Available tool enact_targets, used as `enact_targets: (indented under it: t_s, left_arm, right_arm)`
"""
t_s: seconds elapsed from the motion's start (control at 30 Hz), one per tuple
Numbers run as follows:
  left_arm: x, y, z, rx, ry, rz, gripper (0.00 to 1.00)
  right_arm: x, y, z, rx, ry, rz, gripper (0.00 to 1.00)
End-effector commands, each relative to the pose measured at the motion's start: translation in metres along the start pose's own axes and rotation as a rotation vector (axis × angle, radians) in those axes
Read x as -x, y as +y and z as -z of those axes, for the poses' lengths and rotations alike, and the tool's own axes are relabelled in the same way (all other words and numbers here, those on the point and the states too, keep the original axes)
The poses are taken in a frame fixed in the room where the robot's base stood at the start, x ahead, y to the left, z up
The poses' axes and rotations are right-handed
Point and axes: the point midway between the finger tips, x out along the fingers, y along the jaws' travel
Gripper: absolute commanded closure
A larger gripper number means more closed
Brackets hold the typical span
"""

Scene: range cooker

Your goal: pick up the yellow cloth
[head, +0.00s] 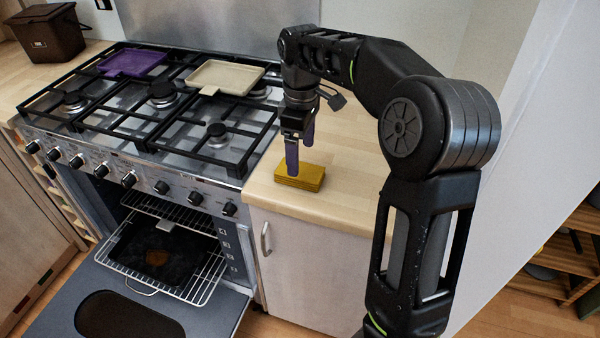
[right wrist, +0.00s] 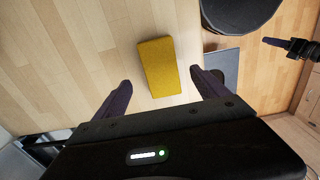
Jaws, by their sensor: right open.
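The yellow cloth (head: 301,178) is a folded, flat, layered block on the wooden worktop, right of the cooker. In the right wrist view the cloth (right wrist: 158,66) lies between and beyond my open fingers. My right gripper (head: 299,150) points down just over the cloth, with one finger in front of its left part. Whether a finger touches the cloth I cannot tell. What looks like my left gripper (right wrist: 290,46) shows small at the right edge of the right wrist view.
The range cooker's black grates (head: 160,95) carry a purple tray (head: 133,63) and a beige tray (head: 226,76). The oven door (head: 135,310) hangs open, with a wire rack (head: 205,277) and dark tray inside. A brown bin (head: 48,35) stands far left. Worktop around the cloth is clear.

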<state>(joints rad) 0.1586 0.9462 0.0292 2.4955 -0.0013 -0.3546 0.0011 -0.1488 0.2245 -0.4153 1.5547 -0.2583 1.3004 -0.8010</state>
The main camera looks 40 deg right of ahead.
Motion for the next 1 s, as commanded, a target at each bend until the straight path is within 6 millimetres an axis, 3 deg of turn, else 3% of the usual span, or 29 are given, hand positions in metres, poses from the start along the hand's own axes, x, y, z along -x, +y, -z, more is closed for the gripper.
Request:
enact_targets:
  t_s: [0.33, 0.7, 1.0]
  left_arm:
    - [0.002, 0.001, 0.000, 0.000, 0.000, 0.000, 0.70]
    - [0.008, 0.003, 0.000, 0.000, 0.000, 0.000, 0.70]
    - [0.007, 0.003, 0.000, 0.000, -0.001, 0.000, 0.70]
  right_arm:
    - [-0.005, 0.000, 0.000, 0.000, -0.001, 0.000, 0.16]
    - [-0.051, -0.001, 0.002, -0.001, 0.000, 0.002, 0.16]
    - [-0.052, 0.000, 0.002, -0.001, 0.002, 0.000, 0.16]
